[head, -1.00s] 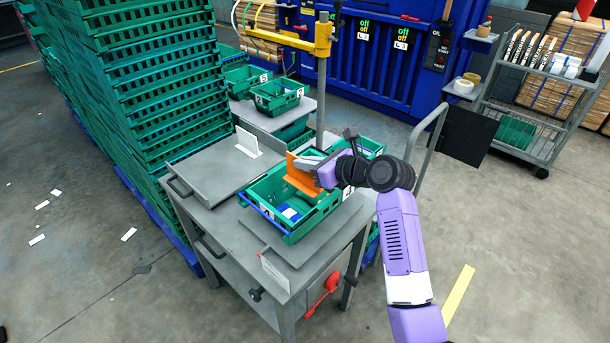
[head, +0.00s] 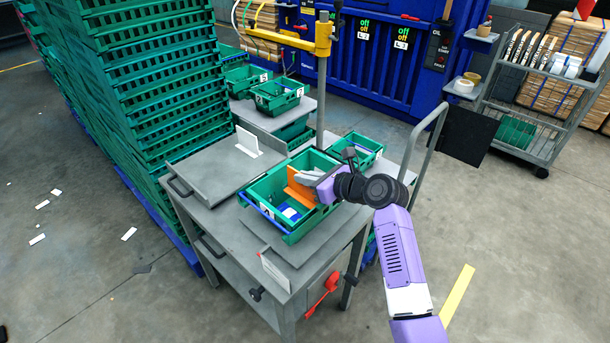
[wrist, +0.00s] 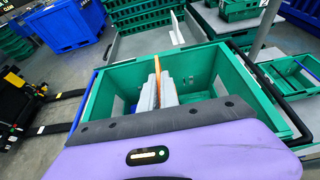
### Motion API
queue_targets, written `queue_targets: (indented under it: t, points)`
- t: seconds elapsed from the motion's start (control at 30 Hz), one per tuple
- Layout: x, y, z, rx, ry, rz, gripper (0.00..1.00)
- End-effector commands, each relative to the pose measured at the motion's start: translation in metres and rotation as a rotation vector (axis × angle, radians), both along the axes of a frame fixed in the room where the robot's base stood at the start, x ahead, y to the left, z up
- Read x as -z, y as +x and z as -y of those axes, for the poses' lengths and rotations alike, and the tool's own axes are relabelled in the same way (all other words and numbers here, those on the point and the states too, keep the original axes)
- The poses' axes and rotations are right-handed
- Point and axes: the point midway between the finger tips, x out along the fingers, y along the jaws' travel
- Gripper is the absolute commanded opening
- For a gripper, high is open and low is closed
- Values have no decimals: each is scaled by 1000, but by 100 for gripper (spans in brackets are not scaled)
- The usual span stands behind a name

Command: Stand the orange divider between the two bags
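The orange divider (head: 301,190) is upright inside the green crate (head: 313,220) on the grey table. My gripper (head: 314,178) is shut on the divider, reaching in from the right. In the wrist view, the thin orange edge of the divider (wrist: 158,68) shows between the grey fingers (wrist: 158,92), above the crate's interior. One blue and white bag (head: 290,213) lies in the crate on the near side of the divider. The other bag is not clearly visible; the far side is partly hidden by the divider and my gripper. I cannot tell whether the divider touches the crate floor.
A grey board (head: 212,168) with an upright white plate (head: 248,143) lies left of the crate. Another green crate (head: 358,150) stands behind right. Tall stacked green crates (head: 150,90) stand at the left.

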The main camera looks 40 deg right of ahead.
Motion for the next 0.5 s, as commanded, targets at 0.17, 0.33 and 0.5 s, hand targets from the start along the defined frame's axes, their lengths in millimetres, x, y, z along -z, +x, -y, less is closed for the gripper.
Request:
queue_targets:
  t: [0.17,0.33,0.5]
  points:
    - [1,0,0,0,0,-1,13]
    - [1,0,0,0,0,-1,27]
    - [1,0,0,0,0,-1,27]
